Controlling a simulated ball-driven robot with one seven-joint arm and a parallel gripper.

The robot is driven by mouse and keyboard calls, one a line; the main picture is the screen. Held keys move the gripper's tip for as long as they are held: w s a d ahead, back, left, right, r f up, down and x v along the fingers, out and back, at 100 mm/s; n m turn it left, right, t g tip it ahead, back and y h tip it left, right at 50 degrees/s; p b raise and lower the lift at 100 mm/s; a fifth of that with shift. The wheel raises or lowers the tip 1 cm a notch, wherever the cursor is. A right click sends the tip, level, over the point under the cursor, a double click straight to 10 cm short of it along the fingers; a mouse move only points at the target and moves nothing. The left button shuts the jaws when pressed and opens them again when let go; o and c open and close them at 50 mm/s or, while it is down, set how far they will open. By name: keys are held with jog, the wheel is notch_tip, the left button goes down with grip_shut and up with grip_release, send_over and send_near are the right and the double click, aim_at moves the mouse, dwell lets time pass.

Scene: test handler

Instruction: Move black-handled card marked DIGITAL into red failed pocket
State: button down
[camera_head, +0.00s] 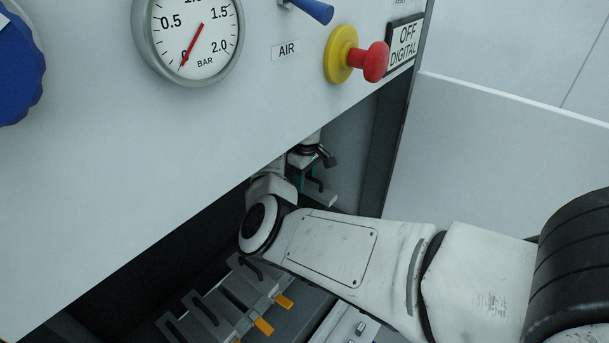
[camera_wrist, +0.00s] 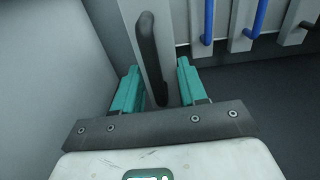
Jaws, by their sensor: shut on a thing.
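In the wrist view, my gripper (camera_wrist: 157,88) has its teal fingers on either side of a grey card (camera_wrist: 160,50) with a black handle (camera_wrist: 149,55), and is shut on it. In the head view, my gripper (camera_head: 299,172) is under the front panel, inside the dark opening. The card there is partly hidden by my gripper and arm. No DIGITAL marking can be read on the card. No red pocket shows in either view.
Blue-handled cards (camera_wrist: 208,22) stand beyond the held card in the wrist view. Black-handled modules (camera_head: 205,312) with orange tabs sit low in the head view. A red emergency button (camera_head: 376,62) and a gauge (camera_head: 192,40) are on the panel. A grey wall (camera_wrist: 50,80) is close at left.

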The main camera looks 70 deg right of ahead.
jog(key=shift+f+b, duration=0.3)
jog(key=shift+f, duration=0.7)
jog(key=shift+p, duration=1.15)
dwell(1.0)
jog(key=shift+f+b, duration=2.45)
jog(key=shift+f, duration=2.3)
jog(key=c, duration=0.5)
grip_release()
